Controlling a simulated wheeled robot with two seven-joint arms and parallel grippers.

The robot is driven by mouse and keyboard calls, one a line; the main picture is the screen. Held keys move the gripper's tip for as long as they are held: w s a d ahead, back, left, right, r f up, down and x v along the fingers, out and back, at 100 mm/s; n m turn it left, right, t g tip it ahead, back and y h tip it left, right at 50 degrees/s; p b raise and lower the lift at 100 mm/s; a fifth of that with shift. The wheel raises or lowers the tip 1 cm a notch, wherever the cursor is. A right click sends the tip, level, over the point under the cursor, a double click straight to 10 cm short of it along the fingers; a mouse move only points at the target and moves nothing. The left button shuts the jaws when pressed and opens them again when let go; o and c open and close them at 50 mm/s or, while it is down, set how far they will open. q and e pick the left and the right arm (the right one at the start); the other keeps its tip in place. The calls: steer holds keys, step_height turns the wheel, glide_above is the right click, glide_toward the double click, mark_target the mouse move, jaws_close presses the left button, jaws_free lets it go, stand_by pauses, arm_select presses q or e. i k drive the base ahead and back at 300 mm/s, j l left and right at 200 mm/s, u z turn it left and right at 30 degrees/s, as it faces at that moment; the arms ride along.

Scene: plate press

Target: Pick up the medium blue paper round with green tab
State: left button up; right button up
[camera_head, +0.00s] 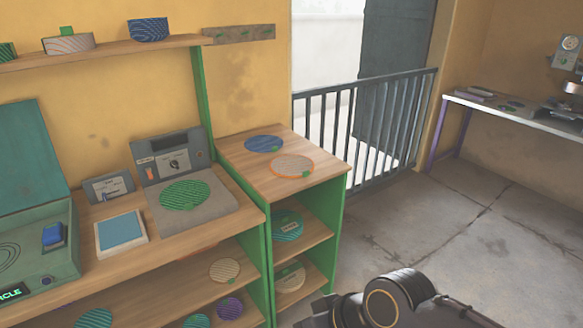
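A blue paper round (262,143) with a small green tab on its lower right edge lies flat on the wooden top of the green-sided shelf unit (312,160). It lies behind a pale, orange-rimmed round (293,166) that also has a green tab; both lie uncovered. My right arm shows at the bottom centre, in front of and below the shelf unit, well apart from the blue round. The dark end of my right gripper (319,316) is partly cut off by the lower edge, so its fingers cannot be made out. My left gripper is not in view.
A bench (230,222) on the left carries a green patterned round (185,195), a blue pad (121,232) and a control box (172,160). More rounds lie on lower shelves. A railing (370,125) stands behind the unit. The floor to the right is clear.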

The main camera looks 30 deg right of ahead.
mark_target(261, 143)
steer(key=i+l+u, duration=0.15)
steer(key=l, duration=0.2)
steer(key=i+l+u, duration=0.1)
steer(key=l, duration=0.3)
steer(key=i+l+u, duration=0.15)
steer(key=i+l, duration=0.15)
steer(key=l, duration=0.15)
steer(key=i+l+u, duration=0.15)
steer(key=l, duration=0.25)
steer(key=i+l+u, duration=0.15)
steer(key=l, duration=0.3)
steer(key=l+u, duration=0.1)
steer(key=l, duration=0.35)
steer(key=i+l+u, duration=0.15)
steer(key=l, duration=0.3)
